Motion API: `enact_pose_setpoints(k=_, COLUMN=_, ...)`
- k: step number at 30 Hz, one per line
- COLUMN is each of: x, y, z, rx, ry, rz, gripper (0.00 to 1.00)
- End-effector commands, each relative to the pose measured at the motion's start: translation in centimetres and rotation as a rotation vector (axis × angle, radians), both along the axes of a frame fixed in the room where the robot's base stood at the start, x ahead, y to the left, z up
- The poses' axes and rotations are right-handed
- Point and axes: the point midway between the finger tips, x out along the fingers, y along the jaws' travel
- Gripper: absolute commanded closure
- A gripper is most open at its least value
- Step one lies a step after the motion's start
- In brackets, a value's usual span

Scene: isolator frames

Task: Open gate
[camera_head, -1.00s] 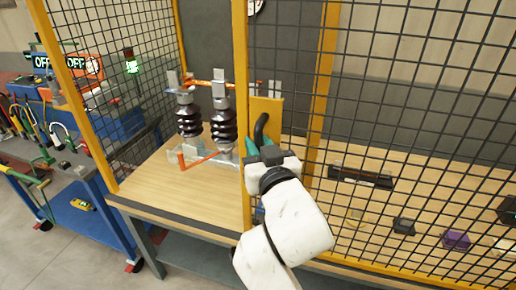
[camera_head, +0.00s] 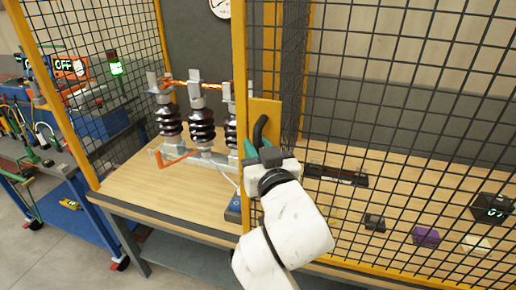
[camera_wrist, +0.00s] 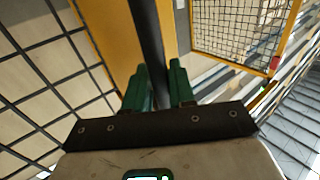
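The gate is a black mesh panel in a yellow frame (camera_head: 240,60) on the right of the head view. Its black handle (camera_head: 259,132) stands upright on a yellow plate (camera_head: 272,113); the handle also shows in the wrist view (camera_wrist: 150,40). My gripper (camera_head: 259,157) is at the handle's lower part. In the wrist view its green fingers (camera_wrist: 160,88) stand on both sides of the black bar, closed on it. To the left of the gate's edge is an opening, with dark ribbed insulators (camera_head: 201,125) standing behind it on the wooden bench top.
A fixed mesh side panel (camera_head: 95,80) closes the left of the bench (camera_head: 140,190). A blue cart with tools (camera_head: 50,165) stands farther left. Behind the gate's mesh lie a black bar-shaped object (camera_head: 335,175) and small blocks, one purple (camera_head: 425,236). Grey floor is free at lower left.

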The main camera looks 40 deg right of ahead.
Motion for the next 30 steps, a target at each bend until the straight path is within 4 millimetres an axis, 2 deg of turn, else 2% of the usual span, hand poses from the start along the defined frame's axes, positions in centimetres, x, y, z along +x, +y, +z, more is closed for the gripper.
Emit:
enact_pose_setpoints(k=1, x=0.0, y=0.0, z=0.0, rx=0.000, ry=0.000, rz=0.000, gripper=0.71)
enact_pose_setpoints(k=5, x=0.0, y=0.0, z=0.0, rx=0.000, ry=0.000, rz=0.000, gripper=0.59)
enact_pose_setpoints(k=12, x=-0.1, y=0.0, z=0.0, rx=0.000, ry=0.000, rz=0.000, gripper=0.59)
enact_pose_setpoints(k=16, x=-0.9, y=0.4, z=-0.2, rx=-0.001, ry=0.001, rz=0.002, gripper=0.59)
enact_pose_setpoints(k=30, x=-8.6, y=3.2, z=-0.1, rx=0.000, ry=0.002, rz=0.003, gripper=0.59)
